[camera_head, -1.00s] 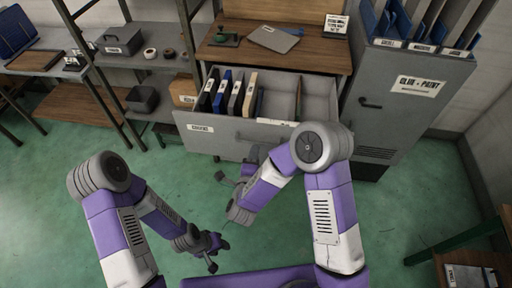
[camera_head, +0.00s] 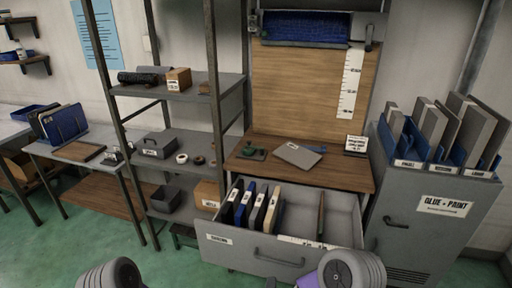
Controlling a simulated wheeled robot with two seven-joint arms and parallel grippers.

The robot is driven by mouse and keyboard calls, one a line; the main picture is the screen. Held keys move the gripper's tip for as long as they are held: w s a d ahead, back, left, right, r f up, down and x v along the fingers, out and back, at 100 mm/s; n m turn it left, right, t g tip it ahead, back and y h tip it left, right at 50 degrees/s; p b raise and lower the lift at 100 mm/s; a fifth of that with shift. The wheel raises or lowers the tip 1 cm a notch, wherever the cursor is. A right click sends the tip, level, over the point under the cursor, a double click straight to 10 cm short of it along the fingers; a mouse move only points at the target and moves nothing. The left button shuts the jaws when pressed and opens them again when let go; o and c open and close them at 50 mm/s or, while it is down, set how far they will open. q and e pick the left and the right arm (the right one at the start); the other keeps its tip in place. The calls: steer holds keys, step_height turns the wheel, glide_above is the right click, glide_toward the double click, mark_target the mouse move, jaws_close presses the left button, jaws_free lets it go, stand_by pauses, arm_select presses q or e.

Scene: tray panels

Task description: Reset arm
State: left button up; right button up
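Only the upper parts of my two arms show, at the bottom edge of the head view. Both of my grippers are out of the picture. The grey drawer (camera_head: 230,251) under the wooden worktop (camera_head: 346,173) stands open, with several upright folders or panels (camera_head: 258,208) in its left part. One thin brown panel (camera_head: 321,215) stands apart farther right in it. The drawer's front handle is partly visible; my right arm's shoulder covers part of the area at its lower right.
A grey glue and paint cabinet (camera_head: 433,232) with blue bins on top stands at the right. A metal shelf (camera_head: 185,148) with boxes and tape rolls stands left of the drawer. A table (camera_head: 80,152) holds a blue rack farther left. Green floor (camera_head: 85,240) is free at lower left.

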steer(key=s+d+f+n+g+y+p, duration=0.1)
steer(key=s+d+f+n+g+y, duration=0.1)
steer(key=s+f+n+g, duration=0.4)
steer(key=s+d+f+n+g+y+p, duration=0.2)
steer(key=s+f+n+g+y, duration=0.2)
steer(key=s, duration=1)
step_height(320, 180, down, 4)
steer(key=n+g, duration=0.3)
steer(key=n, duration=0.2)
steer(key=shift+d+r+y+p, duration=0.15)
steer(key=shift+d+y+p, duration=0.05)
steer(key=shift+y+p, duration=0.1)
